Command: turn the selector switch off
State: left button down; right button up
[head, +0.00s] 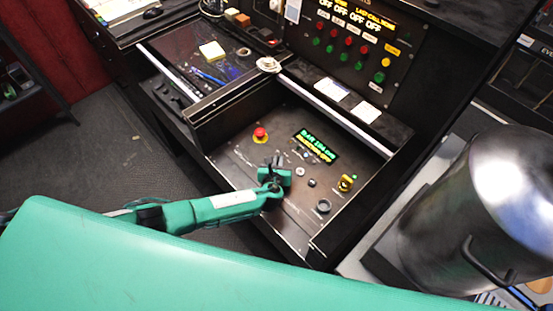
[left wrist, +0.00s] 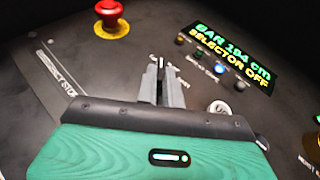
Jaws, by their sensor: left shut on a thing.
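The control panel (head: 236,161) is a dark, tilted surface. My left gripper (head: 277,166) is over its middle, and its fingertips also show in the left wrist view (left wrist: 160,72). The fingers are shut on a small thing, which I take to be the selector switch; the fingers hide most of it. A lit display (head: 317,146) is behind the gripper; in the left wrist view the display (left wrist: 234,55) reads "BAR 194 cm" and "SELECTOR OFF". My right gripper is not in view.
A red emergency stop button (head: 260,133) with a yellow base is left of the gripper. A yellow knob (head: 346,182) and a black round control (head: 323,206) are to the right. An upright panel with several coloured buttons (head: 350,41) stands behind. A metal drum (head: 500,200) is at the right.

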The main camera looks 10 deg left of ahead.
pick_arm(q)
jog(key=shift+d+n+y, duration=0.15)
jog(key=shift+n+y, duration=0.45)
jog(key=shift+y, duration=0.1)
jog(key=c, duration=1.5)
grip_release()
jog(key=shift+c, duration=0.2)
jog(key=v, duration=1.3)
jog(key=shift+s+d+r+b, duration=0.2)
jog(key=shift+s+r+b, duration=0.05)
jog(key=shift+b, duration=0.15)
